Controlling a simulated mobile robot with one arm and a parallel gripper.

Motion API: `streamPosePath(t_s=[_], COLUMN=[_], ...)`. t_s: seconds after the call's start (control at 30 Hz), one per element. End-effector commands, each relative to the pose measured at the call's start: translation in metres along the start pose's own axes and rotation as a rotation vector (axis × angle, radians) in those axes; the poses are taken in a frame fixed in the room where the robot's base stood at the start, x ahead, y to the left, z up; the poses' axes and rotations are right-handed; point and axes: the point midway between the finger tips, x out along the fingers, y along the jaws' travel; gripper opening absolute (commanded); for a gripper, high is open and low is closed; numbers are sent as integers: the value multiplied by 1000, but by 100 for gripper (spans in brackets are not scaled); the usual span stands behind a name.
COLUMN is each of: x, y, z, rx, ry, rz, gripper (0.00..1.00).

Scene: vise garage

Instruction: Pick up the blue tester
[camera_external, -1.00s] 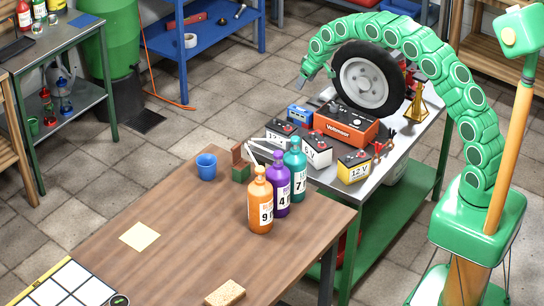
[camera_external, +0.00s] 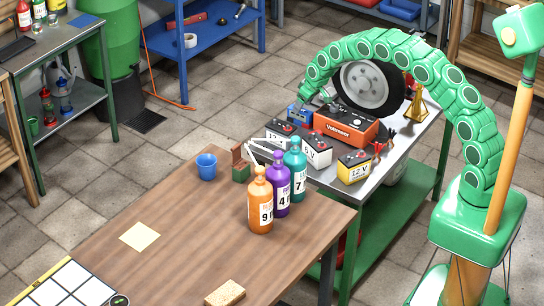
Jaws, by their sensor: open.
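The blue tester (camera_external: 296,118) is a small blue box. It lies near the left edge of the grey metal bench, left of the red Voltmeer box (camera_external: 345,124). My green segmented arm curves over from the right, and my gripper (camera_external: 301,99) points down just above the tester. The jaws are open, but they are small here and partly merge with the tester's top. I cannot tell whether they touch it or stand around it.
A tyre (camera_external: 369,84) stands close behind my gripper, under the arm. White batteries (camera_external: 279,136) and a yellow 12 V battery (camera_external: 354,166) lie in front. Orange (camera_external: 259,205), purple and teal bottles stand on the wooden table (camera_external: 185,240).

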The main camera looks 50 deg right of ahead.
Motion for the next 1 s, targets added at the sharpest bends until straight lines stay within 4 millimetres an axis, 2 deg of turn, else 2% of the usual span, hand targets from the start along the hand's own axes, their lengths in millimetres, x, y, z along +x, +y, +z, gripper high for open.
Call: streamPosePath(t_s=[0.23,0.4,0.73,1.0], x=[29,43,47,47], y=[-3,-3,-4,-4], z=[12,10,9,9], rx=[1,1,1,1], ry=[-1,1,2,1], rz=[0,0,0,0], gripper=[70,70,70,30])
